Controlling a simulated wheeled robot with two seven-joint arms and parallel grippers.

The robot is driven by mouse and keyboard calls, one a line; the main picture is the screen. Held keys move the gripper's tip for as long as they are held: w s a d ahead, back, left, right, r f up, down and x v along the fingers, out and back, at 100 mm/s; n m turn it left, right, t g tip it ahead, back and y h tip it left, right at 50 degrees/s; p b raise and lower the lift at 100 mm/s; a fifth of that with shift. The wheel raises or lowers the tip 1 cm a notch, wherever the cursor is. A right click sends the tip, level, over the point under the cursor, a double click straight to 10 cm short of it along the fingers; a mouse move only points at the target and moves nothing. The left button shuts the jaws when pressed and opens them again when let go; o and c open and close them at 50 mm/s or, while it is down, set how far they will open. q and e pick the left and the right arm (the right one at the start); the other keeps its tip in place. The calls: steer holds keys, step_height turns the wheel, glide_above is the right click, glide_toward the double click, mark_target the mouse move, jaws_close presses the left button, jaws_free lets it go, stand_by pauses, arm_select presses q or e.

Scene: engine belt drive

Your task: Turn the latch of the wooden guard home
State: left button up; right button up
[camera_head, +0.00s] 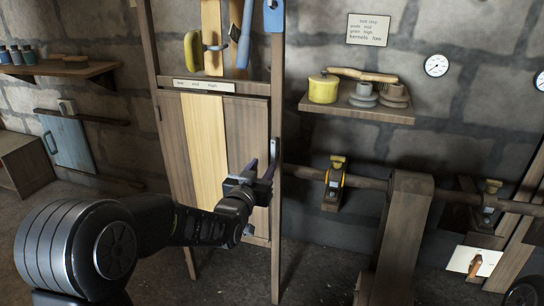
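The wooden guard (206,140) is a tall plank panel, a pale board between two brown ones, closed flat in a wooden frame left of centre. A small dark grey metal piece, apparently the latch (273,148), stands upright at the guard's right edge by the frame post. My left gripper (261,172) is in front of the guard's right edge, just below this piece. Its fingers look apart, with nothing clearly between them. I cannot tell whether a finger touches the latch, and the gripper hides the guard's edge there.
A shelf (356,111) with a yellow pot (323,88) and grey pulleys hangs on the stone wall to the right. Below it a horizontal shaft (365,182) runs through a wooden post (404,235). Tools hang above the guard. A blue panel (68,141) is on the left.

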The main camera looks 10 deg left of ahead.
mark_target(273, 152)
arm_select(q)
steer(key=w, duration=0.7)
steer(key=shift+w+d+b, duration=0.25)
steer(key=shift+w+b, duration=0.05)
jaws_close()
stand_by(0.4)
